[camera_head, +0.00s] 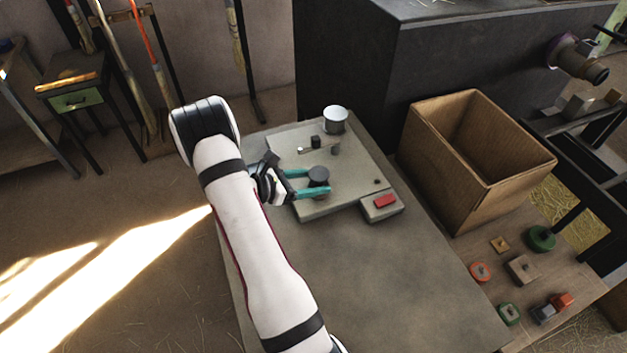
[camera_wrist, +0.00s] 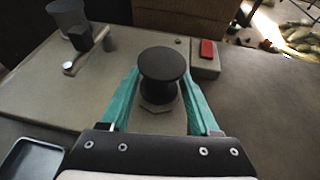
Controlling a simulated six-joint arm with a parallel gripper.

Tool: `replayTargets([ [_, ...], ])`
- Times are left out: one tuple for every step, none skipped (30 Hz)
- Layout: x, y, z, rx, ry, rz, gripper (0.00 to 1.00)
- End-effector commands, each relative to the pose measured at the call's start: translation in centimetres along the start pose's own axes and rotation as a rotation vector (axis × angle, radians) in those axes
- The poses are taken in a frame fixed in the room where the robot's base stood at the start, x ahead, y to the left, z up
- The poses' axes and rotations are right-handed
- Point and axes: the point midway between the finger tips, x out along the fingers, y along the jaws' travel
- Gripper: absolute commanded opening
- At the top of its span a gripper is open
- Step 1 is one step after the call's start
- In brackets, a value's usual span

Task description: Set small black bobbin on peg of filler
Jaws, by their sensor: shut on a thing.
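The small black bobbin (camera_head: 319,175) is between the teal fingers of my gripper (camera_head: 312,183), over the front part of the filler's pale plate (camera_head: 350,160). In the wrist view the bobbin (camera_wrist: 162,66) stands about upright, its round top flange toward the camera. The gripper's fingers (camera_wrist: 158,100) lie on both sides of it and are shut on it. A pale angular base (camera_wrist: 158,108) shows just under the bobbin. The peg itself is hidden, so I cannot tell whether the bobbin is around it or above it.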

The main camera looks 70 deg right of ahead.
Motion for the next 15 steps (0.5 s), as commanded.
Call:
replayTargets([
  [0.0,0.01,0.0,0.0,0.0,0.0,0.09],
  [0.0,0.01,0.0,0.0,0.0,0.0,0.09],
  [0.0,0.01,0.0,0.0,0.0,0.0,0.09],
  [0.0,0.01,0.0,0.0,0.0,0.0,0.09],
  [0.0,0.01,0.0,0.0,0.0,0.0,0.09],
  [0.01,0.01,-0.01,0.0,0.0,0.0,0.09],
  [0.01,0.01,-0.03,0.0,0.0,0.0,0.09],
  [0.03,0.01,-0.06,0.0,0.0,0.0,0.09],
  [0.05,0.01,-0.11,0.0,0.0,0.0,0.09],
  [0.07,0.01,-0.16,0.0,0.0,0.0,0.09],
  [0.09,0.01,-0.22,0.0,0.0,0.0,0.09],
  [0.12,0.01,-0.29,0.0,0.0,0.0,0.09],
  [0.15,0.0,-0.36,0.0,0.0,0.0,0.09],
  [0.17,0.0,-0.42,0.0,0.0,0.0,0.09],
  [0.21,0.0,-0.49,0.0,0.0,0.0,0.09],
])
